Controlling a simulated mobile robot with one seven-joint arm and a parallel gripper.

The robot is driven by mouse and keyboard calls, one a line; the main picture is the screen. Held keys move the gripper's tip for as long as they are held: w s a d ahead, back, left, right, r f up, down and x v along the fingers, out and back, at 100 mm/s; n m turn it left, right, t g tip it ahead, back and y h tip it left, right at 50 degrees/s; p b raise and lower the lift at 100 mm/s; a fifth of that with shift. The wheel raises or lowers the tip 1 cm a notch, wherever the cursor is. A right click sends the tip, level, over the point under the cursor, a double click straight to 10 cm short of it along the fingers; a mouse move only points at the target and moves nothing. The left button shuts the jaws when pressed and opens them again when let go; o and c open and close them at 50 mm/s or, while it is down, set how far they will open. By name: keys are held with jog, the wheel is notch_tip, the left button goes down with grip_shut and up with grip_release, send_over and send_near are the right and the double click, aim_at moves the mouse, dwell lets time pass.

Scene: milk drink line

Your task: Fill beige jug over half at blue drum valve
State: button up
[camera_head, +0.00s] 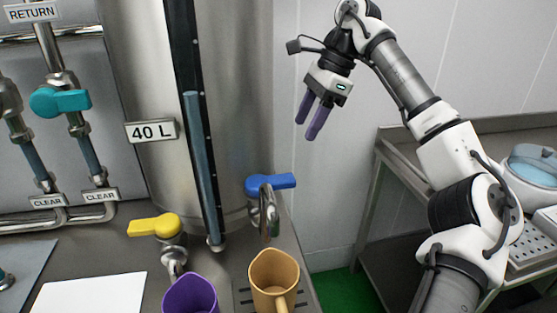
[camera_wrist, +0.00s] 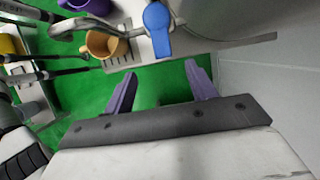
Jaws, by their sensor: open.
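The beige jug (camera_head: 273,279) stands upright on a slotted drip grate below the spout of the blue-handled valve (camera_head: 268,186) on the steel drum (camera_head: 245,110). The jug's handle faces the front. Its contents cannot be made out. In the wrist view the beige jug (camera_wrist: 103,44) is at the upper left, beside the blue valve handle (camera_wrist: 157,28). My gripper (camera_head: 310,118) is open and empty, raised in the air to the right of the drum, apart from the jug and valve. Its two purple fingers (camera_wrist: 160,85) show spread in the wrist view.
A purple jug (camera_head: 190,294) stands left of the beige one, below a yellow-handled valve (camera_head: 155,226). A sight tube (camera_head: 199,165) runs down the drum by a "40 L" label. A steel table (camera_head: 480,128) with containers stands right. Teal-handled pipes (camera_head: 60,101) are left.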

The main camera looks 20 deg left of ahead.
aim_at(281, 178)
jog(key=p+x, duration=0.1)
jog(key=x, duration=1.2)
jog(key=shift+f, duration=0.25)
jog(key=shift+c, duration=0.2)
grip_shut()
